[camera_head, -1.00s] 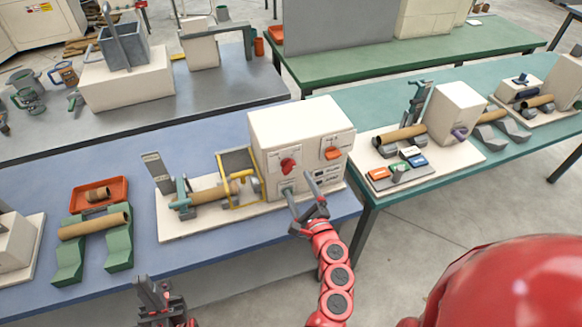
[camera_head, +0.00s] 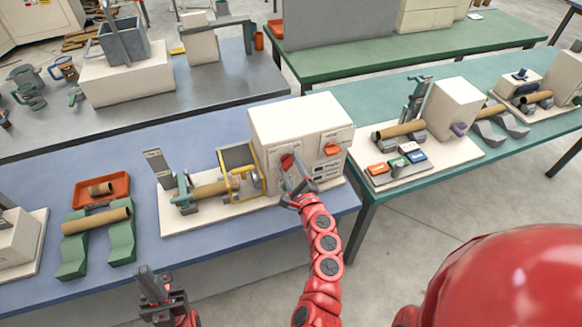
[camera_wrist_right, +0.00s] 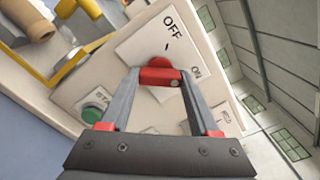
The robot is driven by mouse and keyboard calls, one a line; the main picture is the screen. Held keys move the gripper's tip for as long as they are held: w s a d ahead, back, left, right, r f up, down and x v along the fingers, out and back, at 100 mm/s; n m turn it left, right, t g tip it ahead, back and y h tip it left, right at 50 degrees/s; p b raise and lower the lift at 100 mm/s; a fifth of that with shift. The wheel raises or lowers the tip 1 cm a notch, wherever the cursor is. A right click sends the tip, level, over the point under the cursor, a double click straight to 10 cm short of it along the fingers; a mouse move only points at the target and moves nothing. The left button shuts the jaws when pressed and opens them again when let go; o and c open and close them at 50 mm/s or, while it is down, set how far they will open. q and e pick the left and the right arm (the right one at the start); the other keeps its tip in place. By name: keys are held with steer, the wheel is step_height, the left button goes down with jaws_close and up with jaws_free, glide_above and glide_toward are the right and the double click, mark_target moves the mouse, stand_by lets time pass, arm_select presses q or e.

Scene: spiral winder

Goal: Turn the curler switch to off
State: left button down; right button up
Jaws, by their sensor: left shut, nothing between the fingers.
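The curler is a cream box (camera_head: 300,125) on a cream base on the blue table. Its red switch (camera_wrist_right: 160,76) is a knob on a white plate, with OFF printed above it and ON to its right in the right wrist view. The switch's marked end points towards ON. My right gripper (camera_head: 291,168) is at the switch, its fingers spread on either side of the knob; it also shows in the right wrist view (camera_wrist_right: 159,76). I cannot tell whether both fingers touch. My left gripper (camera_head: 150,280) is shut and empty, low in front of the table.
A green start button (camera_wrist_right: 92,115) is beside the switch plate. An orange switch (camera_head: 333,150) is on the box's right. A yellow guard (camera_head: 240,187) and a cardboard tube stand left of the box. Green cradles (camera_head: 122,240) hold another tube farther left.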

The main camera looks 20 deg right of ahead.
steer(key=c, duration=0.8)
steer(key=shift+f+n+b, duration=0.2)
steer(key=shift+n+b, duration=0.5)
steer(key=shift+b, duration=0.15)
steer(key=shift+n+b, duration=1.15)
steer(key=shift+n, duration=0.05)
steer(key=n+b, duration=0.3)
steer(key=shift+n, duration=0.3)
steer(key=n+b, duration=0.2)
steer(key=n, duration=0.1)
steer(key=shift+n+b, duration=0.3)
steer(key=shift+b, duration=0.1)
steer(key=shift+r+n+b, duration=0.1)
steer(key=shift+n+b, duration=1.6)
steer(key=shift+n, duration=0.8)
